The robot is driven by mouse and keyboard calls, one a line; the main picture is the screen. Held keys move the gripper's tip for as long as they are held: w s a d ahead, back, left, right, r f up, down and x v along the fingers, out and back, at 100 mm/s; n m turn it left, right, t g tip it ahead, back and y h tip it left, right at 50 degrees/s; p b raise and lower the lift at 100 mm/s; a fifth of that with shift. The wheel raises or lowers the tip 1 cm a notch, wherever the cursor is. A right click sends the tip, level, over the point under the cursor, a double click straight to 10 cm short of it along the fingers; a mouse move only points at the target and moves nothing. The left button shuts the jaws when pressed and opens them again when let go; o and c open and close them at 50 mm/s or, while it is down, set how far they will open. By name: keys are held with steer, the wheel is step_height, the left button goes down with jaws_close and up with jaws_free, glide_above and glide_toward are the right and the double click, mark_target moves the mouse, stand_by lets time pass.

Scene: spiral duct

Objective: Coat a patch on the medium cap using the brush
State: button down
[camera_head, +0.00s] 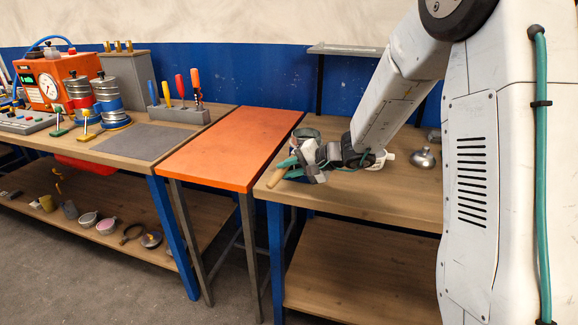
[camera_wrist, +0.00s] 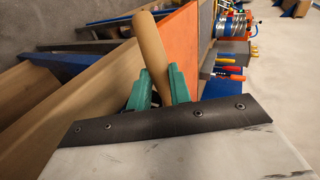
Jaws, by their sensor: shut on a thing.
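My gripper (camera_head: 291,163) is at the front left part of the right wooden table. Its green fingers are shut on the brush, whose wooden handle (camera_head: 276,177) points down to the left past the table's edge. In the wrist view my gripper (camera_wrist: 160,88) holds the same pale handle (camera_wrist: 151,48) between its fingers; the bristles are hidden. A silvery domed piece with a knob (camera_head: 423,159) stands further right on the same table; I cannot tell whether it is the medium cap. My arm hides part of this table.
A dark round pot (camera_head: 306,134) stands just behind my gripper. An orange table (camera_head: 222,146) to the left is bare. The left bench holds a tool block (camera_head: 180,114), metal cans (camera_head: 106,92) and a grey mat (camera_head: 140,139). Small items lie on its lower shelf.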

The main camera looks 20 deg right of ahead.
mark_target(283, 170)
steer(key=shift+s+r, duration=0.1)
steer(key=shift+r, duration=1.65)
steer(key=shift+s+a, duration=0.55)
steer(key=shift+s, duration=0.3)
steer(key=shift+s+a, duration=0.55)
steer(key=shift+s, duration=0.25)
steer(key=shift+s+a, duration=0.55)
steer(key=shift+s, duration=0.3)
steer(key=shift+s+a, duration=0.4)
steer(key=shift+s, duration=0.25)
steer(key=shift+s+a, duration=0.4)
steer(key=shift+s, duration=0.2)
steer(key=w+d+g, duration=0.1)
steer(key=w+d, duration=0.3)
steer(key=w, duration=0.2)
steer(key=shift+d+n+y, duration=0.3)
steer(key=shift+d+y, duration=0.05)
steer(key=shift+y, duration=0.05)
steer(key=shift+w+d, duration=0.45)
steer(key=shift+w, duration=0.35)
